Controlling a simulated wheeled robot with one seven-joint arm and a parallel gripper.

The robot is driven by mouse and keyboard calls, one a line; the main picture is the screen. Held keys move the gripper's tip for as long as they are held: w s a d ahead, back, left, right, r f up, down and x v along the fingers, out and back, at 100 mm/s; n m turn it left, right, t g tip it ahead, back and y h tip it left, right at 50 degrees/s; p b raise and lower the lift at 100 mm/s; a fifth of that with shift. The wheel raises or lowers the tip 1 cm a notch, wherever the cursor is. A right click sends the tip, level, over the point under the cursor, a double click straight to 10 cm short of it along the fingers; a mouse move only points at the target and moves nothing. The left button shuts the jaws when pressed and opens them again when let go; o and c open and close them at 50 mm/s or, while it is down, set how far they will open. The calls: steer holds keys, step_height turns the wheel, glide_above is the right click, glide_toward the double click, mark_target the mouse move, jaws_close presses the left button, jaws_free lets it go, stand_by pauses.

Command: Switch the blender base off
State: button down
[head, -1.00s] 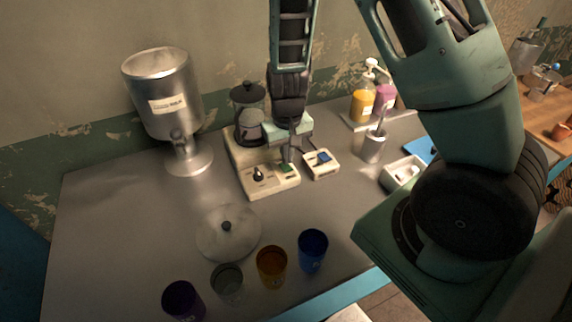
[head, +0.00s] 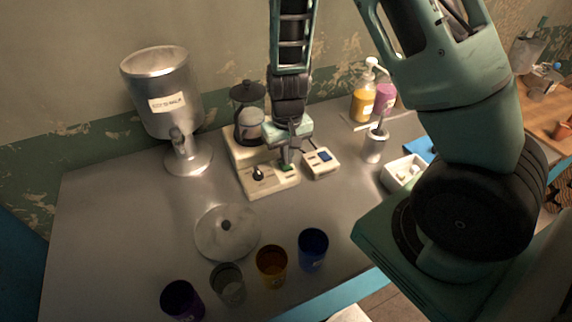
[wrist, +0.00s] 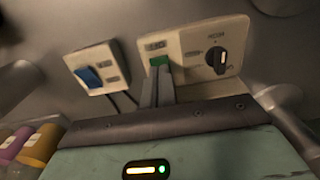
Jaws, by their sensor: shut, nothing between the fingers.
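The cream blender base (head: 262,184) stands on the table against the back wall, with a clear jug (head: 249,128) on it. Its front panel, in the wrist view (wrist: 232,40), carries a black knob (wrist: 217,58) and a green switch (wrist: 157,61). The green switch also shows in the head view (head: 288,167). My gripper (head: 286,160) is shut and empty, pointing down. In the wrist view its fingertips (wrist: 159,71) are at the green switch and partly cover it. I cannot tell whether they touch it.
A small cream box with a blue switch (head: 323,156) stands just right of the base. A metal dispenser (head: 165,95) is to the left. A round lid (head: 227,238) and several cups line the front. A metal cup (head: 374,147) and white tray (head: 401,172) are to the right.

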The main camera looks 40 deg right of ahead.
mark_target(287, 167)
steer(key=shift+f+b, duration=0.6)
steer(key=shift+f, duration=0.2)
steer(key=shift+r, duration=0.1)
step_height(287, 167, up, 7)
steer(key=p, duration=0.6)
stand_by(0.5)
stand_by(0.4)
